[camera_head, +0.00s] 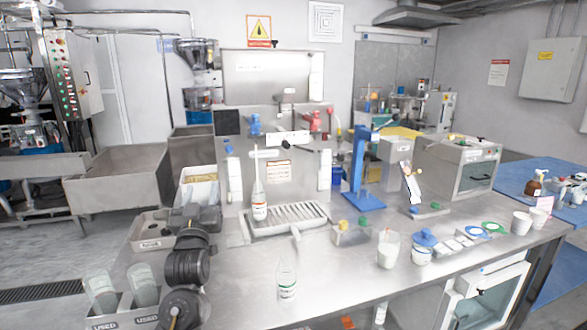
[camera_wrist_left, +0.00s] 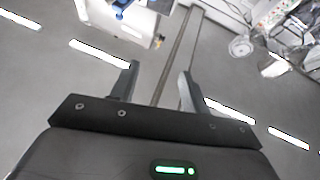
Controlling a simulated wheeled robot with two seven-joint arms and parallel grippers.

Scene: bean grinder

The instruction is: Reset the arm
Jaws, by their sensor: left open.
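My left arm comes in from the lower left in the head view, bent upward over the left end of the steel counter (camera_head: 340,290). Its gripper (camera_head: 187,195) is at the top of the arm, beside the grey bin marked for waste (camera_head: 150,228). In the left wrist view the gripper (camera_wrist_left: 158,82) is open, its two dark fingers apart with nothing between them. Behind the fingers is a grey surface with bright strips. My right gripper is in neither view.
A clear bottle (camera_head: 287,280) stands near the counter's front; another bottle (camera_head: 259,203) stands at the drip tray (camera_head: 290,229). Cups marked USED (camera_head: 143,285) sit close to my left arm. White cups (camera_head: 388,250), a blue stand (camera_head: 358,170) and small containers occupy the right side.

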